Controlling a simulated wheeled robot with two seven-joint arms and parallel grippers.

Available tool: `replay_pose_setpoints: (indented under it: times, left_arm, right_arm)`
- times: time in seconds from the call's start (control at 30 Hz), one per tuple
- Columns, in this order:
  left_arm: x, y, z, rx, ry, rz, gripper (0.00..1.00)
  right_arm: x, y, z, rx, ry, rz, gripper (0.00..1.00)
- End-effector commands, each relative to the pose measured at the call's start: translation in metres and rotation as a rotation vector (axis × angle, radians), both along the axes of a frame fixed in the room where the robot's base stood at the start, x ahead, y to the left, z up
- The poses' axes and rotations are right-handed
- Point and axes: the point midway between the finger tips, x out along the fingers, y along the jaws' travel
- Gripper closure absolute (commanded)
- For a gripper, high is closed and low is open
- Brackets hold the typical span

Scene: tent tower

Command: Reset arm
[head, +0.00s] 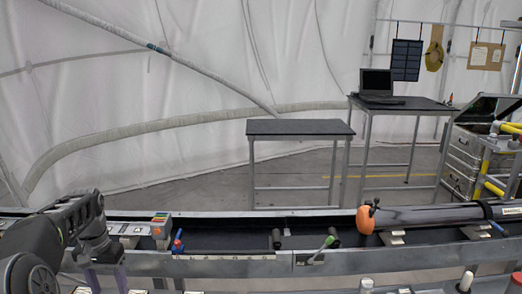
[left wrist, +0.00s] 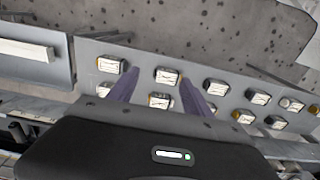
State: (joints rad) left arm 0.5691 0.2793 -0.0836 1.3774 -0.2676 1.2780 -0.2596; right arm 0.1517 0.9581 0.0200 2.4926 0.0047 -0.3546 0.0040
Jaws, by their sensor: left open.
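My left arm comes in from the left in the head view, and its gripper (head: 106,280) points down at the front edge of the long grey bench. In the left wrist view the two purple fingers of my left gripper (left wrist: 157,85) are apart with nothing held between them. Several small pale blocks with marked faces, one of them a block (left wrist: 166,76) near the fingertips, sit in rows on a grey panel (left wrist: 215,75) beyond and beside the fingers. I cannot tell whether a finger touches any block. My right gripper is not in view.
The long grey bench (head: 225,267) crosses the front. On it lie a dark cylinder (head: 430,215) with an orange cap (head: 366,219), a green-handled lever (head: 325,245) and a blue-handled part (head: 178,243). Two black-topped tables (head: 300,127) stand behind, one with a laptop (head: 377,84).

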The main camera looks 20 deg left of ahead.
Motion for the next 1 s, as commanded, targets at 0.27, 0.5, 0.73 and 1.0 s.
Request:
replay_pose_setpoints:
  times: [0.27,0.5,0.73,1.0]
  left_arm:
    - [0.017,-0.021,-0.031,-0.02,-0.012,-0.031,0.42]
    - [0.039,-0.057,-0.076,-0.053,-0.033,-0.072,0.42]
    - [0.059,-0.122,-0.144,-0.109,-0.062,-0.123,0.42]
    - [0.039,-0.282,-0.264,-0.237,-0.095,-0.188,0.42]
  right_arm:
    - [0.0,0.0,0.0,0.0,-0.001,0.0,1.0]
    - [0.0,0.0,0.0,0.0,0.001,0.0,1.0]
    - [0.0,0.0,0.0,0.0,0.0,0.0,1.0]
    - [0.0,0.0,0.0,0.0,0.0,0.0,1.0]
